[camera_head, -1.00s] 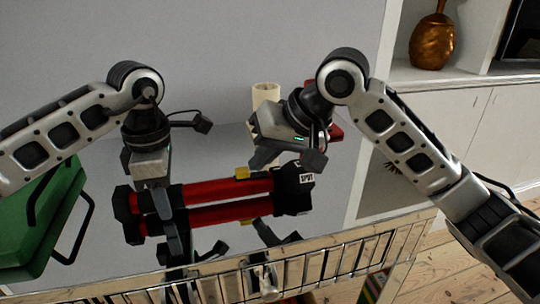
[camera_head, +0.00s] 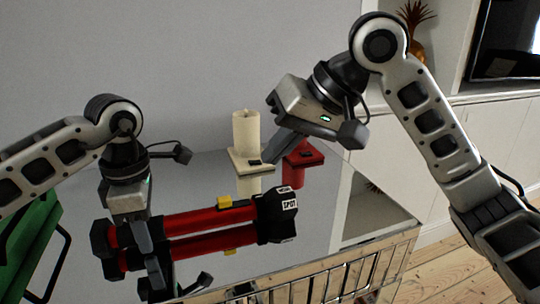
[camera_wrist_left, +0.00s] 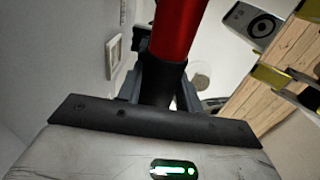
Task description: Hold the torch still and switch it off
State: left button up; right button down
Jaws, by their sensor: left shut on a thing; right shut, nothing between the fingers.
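The red torch (camera_head: 190,221) with a black head (camera_head: 277,206) and black tail lies roughly level, its head to the right, above a shiny surface that mirrors it. A yellow switch (camera_head: 224,201) sits on its upper side; I cannot tell its setting or whether the lamp is lit. My left gripper (camera_head: 148,237) is shut on the torch near its tail.
A cream candle-like cylinder (camera_head: 246,133) on a square base and a red object (camera_head: 304,155) stand behind the torch. A green case (camera_head: 28,235) is at the left edge. A wire rack (camera_head: 335,275) runs along the front. White shelving (camera_head: 500,135) stands at the right.

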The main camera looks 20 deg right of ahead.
pick_arm(q)
jog(key=o, duration=1.2)
jog(key=shift+r, duration=0.1)
